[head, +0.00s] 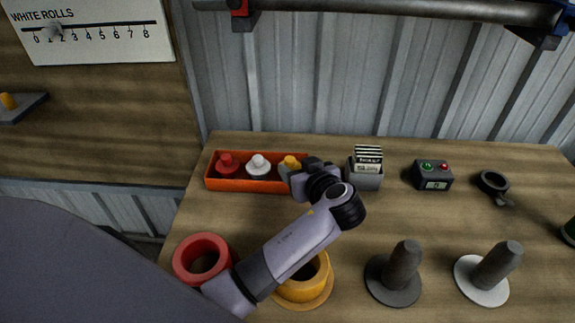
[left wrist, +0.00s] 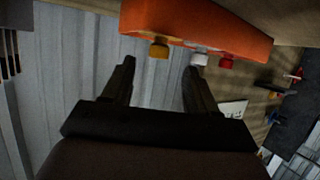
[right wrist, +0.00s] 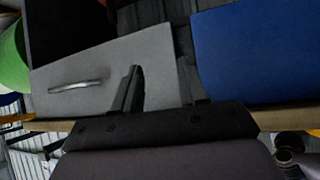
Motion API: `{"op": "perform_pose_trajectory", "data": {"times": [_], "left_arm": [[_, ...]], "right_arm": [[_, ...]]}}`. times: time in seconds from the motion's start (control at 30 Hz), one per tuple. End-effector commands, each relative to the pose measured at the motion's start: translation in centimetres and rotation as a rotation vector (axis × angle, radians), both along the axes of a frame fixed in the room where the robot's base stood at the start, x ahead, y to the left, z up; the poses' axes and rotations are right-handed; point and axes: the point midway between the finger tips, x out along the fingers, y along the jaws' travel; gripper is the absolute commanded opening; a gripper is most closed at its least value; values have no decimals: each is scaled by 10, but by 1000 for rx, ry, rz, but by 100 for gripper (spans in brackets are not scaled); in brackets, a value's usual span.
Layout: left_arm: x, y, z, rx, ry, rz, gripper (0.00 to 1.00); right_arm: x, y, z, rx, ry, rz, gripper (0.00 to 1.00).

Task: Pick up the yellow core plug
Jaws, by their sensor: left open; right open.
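The yellow core plug (head: 291,162) stands at the right end of an orange tray (head: 258,186), beside a white plug (head: 259,162) and a red plug (head: 227,163). My left gripper (head: 291,174) is at that end of the tray in the head view and partly covers the yellow plug's lower part. In the left wrist view the left gripper (left wrist: 160,68) is open and empty between its fingers. The yellow plug (left wrist: 158,50) shows just beyond the fingertips, apart from them, with its top sticking out past the tray edge. My right gripper (right wrist: 168,85) is open, away from the table things.
A card box (head: 366,178), a small device with lit buttons (head: 432,175) and a dark ring-shaped tool (head: 494,184) stand to the right. A red ring (head: 203,258), a yellow ring (head: 303,284) and two spindles stand in front. The right wrist view shows a grey drawer front (right wrist: 105,75).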

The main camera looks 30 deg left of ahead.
Motion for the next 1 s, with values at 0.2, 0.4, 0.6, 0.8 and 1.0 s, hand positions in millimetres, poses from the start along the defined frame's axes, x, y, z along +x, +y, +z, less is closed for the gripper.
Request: {"op": "perform_pose_trajectory", "data": {"times": [0.2,0.4,0.6,0.8,1.0], "left_arm": [[14,17,-7,3,-1,1,58],[30,34,-19,3,1,2,58],[37,43,-24,1,0,2,58],[37,43,-25,0,0,1,58],[37,43,-25,0,0,1,3]], "right_arm": [[0,0,6,0,1,0,43],[0,-1,11,-2,1,0,43],[0,-1,11,-2,1,0,43],[0,-1,11,-3,0,1,43],[0,-1,11,-3,0,1,43]]}}
